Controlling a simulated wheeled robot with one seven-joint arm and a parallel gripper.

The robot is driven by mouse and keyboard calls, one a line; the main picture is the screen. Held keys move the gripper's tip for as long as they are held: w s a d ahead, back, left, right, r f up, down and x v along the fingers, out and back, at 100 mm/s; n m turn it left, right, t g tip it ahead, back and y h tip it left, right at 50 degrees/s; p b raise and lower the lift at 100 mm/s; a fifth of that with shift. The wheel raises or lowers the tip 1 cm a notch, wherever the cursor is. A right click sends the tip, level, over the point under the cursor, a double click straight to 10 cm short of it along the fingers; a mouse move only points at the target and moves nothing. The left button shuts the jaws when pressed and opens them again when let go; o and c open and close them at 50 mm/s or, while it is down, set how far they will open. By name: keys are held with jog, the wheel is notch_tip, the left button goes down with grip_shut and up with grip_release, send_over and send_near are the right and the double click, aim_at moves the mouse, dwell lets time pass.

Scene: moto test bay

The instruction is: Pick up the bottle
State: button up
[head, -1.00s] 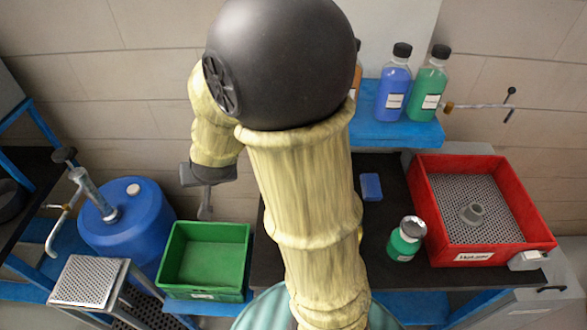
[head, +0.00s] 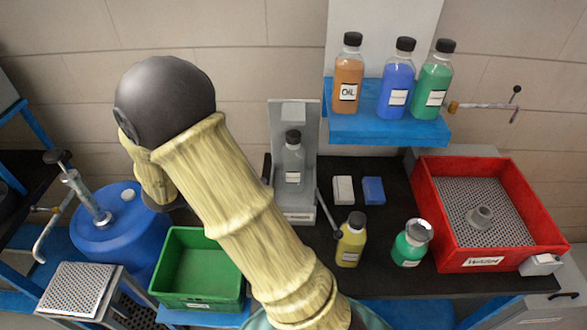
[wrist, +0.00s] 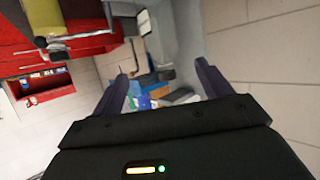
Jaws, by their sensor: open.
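Several bottles show in the head view. An orange bottle labelled OIL (head: 348,72), a blue bottle (head: 396,85) and a green bottle (head: 432,85) stand upright on a blue wall shelf. A clear bottle (head: 293,170) stands in a grey stand (head: 308,140). A yellow bottle (head: 351,246) and a green bottle with a silvery top (head: 408,248) stand on the dark bench. My gripper (wrist: 160,82) is open in the wrist view, with no bottle between its fingers. It is hidden in the head view, where my arm reaches left, apart from the bottles.
A red tray labelled WASH (head: 482,263) with a perforated floor is at the bench's right. White (head: 343,189) and blue (head: 373,190) blocks lie on the bench (head: 455,284). A green crate (head: 201,303) and a blue drum (head: 125,235) with a pump stand at left.

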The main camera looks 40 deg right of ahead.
aim_at(283, 162)
jog(key=p+x, duration=0.2)
jog(key=x, duration=1)
jog(key=shift+w+d, duration=0.1)
jog(key=shift+d, duration=0.05)
jog(key=shift+d, duration=0.1)
jog(key=shift+d+f+p, duration=0.1)
jog(key=shift+d+p, duration=0.25)
jog(key=shift+p, duration=0.05)
jog(key=p+x, duration=0.1)
jog(key=x, duration=0.3)
jog(key=shift+d+f, duration=0.1)
jog(key=shift+f, duration=0.05)
jog(key=c, duration=0.6)
